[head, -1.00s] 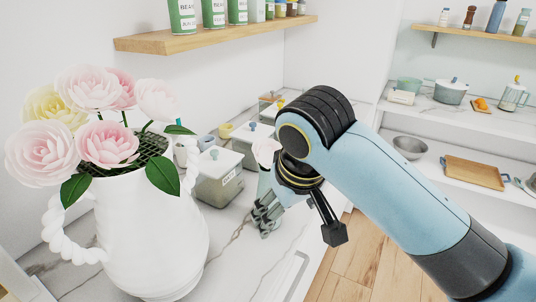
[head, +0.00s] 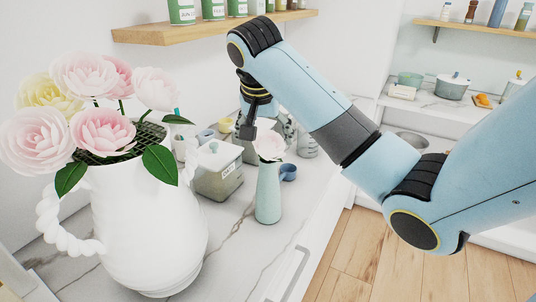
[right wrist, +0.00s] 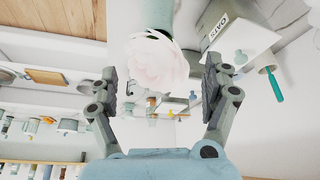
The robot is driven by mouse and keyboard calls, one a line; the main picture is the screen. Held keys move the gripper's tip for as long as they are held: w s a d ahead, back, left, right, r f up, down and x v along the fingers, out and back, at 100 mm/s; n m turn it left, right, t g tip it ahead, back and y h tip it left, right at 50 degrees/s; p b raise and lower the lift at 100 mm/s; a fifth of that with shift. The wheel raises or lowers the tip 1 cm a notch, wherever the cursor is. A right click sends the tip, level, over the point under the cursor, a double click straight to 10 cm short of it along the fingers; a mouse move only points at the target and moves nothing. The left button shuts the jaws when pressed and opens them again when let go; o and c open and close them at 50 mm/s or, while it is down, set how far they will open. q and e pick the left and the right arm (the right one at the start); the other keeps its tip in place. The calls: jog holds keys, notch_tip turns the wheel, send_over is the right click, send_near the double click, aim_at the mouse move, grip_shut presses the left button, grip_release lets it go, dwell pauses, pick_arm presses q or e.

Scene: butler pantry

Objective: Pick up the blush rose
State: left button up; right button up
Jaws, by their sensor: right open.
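A pale blush rose (head: 269,146) stands in a slim pale green vase (head: 269,193) on the marble counter in the head view. Its bloom also shows large in the right wrist view (right wrist: 156,62), in front of the gripper and between the lines of its fingers. My right gripper (head: 272,130) is open, behind and close to the rose in the head view, partly hidden by my wrist. Its two fingers stand apart in the right wrist view (right wrist: 165,85), with nothing clamped. Contact with the rose cannot be told. My left gripper is not in view.
A large white pitcher (head: 150,230) with several pink and yellow roses stands at left. A lidded oats canister (head: 219,175) and a small blue cup (head: 288,172) stand near the vase. A wooden shelf (head: 215,27) hangs above. The counter in front of the vase is clear.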

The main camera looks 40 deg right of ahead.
jog(key=p+x, duration=0.1)
jog(key=x, duration=0.3)
jog(key=shift+d+f, duration=0.2)
jog(key=shift+f, duration=0.1)
jog(key=shift+c, duration=0.3)
jog(key=c, duration=1.2)
